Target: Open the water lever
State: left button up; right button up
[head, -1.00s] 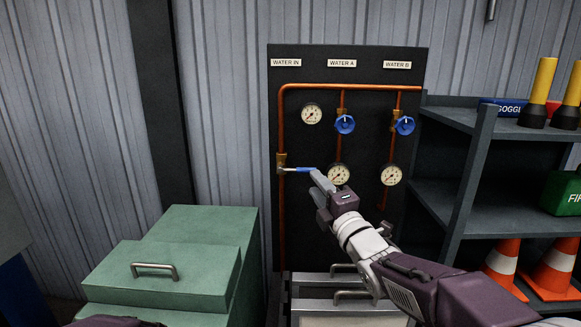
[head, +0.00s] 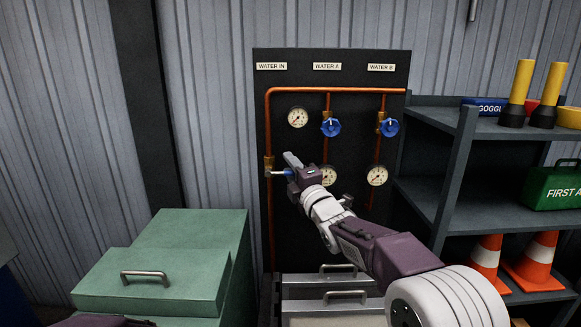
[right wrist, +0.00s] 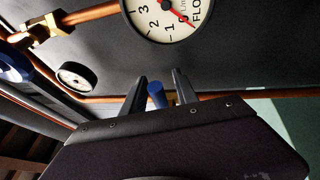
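The water lever (head: 282,173) has a blue grip and points level to the right from a brass valve (head: 268,163) on the upright copper pipe below the WATER IN label (head: 271,66). My right gripper (head: 290,163) is at the lever's outer end in the head view and hides part of it. In the right wrist view the blue lever grip (right wrist: 156,95) shows between the two fingers of my right gripper (right wrist: 160,88), which stand apart with gaps beside it. My left gripper is out of view.
The black panel (head: 345,220) also carries several gauges and two blue round knobs (head: 331,127) (head: 389,127). A shelf (head: 445,200) with a green first aid box (head: 553,187) and cones stands at the right. Green cabinets (head: 150,280) stand at the lower left.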

grip_shut()
dwell(1.4)
